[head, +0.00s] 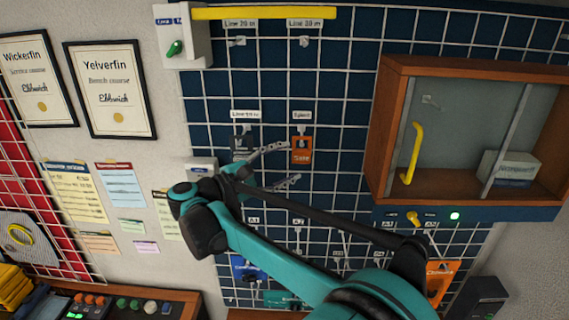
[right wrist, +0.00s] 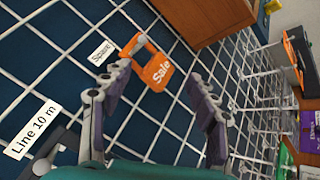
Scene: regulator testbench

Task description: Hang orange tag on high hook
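The orange tag (head: 302,156) hangs on the grid panel at a hook under a small white label that looks like "Spare". In the right wrist view the orange tag (right wrist: 158,72) shows its lettering and the loop at its top. My right gripper (head: 293,162) is just left of the tag, its fingers spread and empty. In the right wrist view my right gripper (right wrist: 158,88) is open, with the tag just beyond the fingertips; I cannot tell whether the left finger touches it. Two higher hooks, a left one (head: 238,41) and a right one (head: 304,41), sit bare under labels. My left gripper is not in view.
A yellow bar (head: 264,13) runs along the panel top, above the high hooks. A wooden cabinet (head: 384,130) with a yellow handle stands out at right. A grey tag (head: 242,143) hangs left of the orange one. More hooks and tags are lower down.

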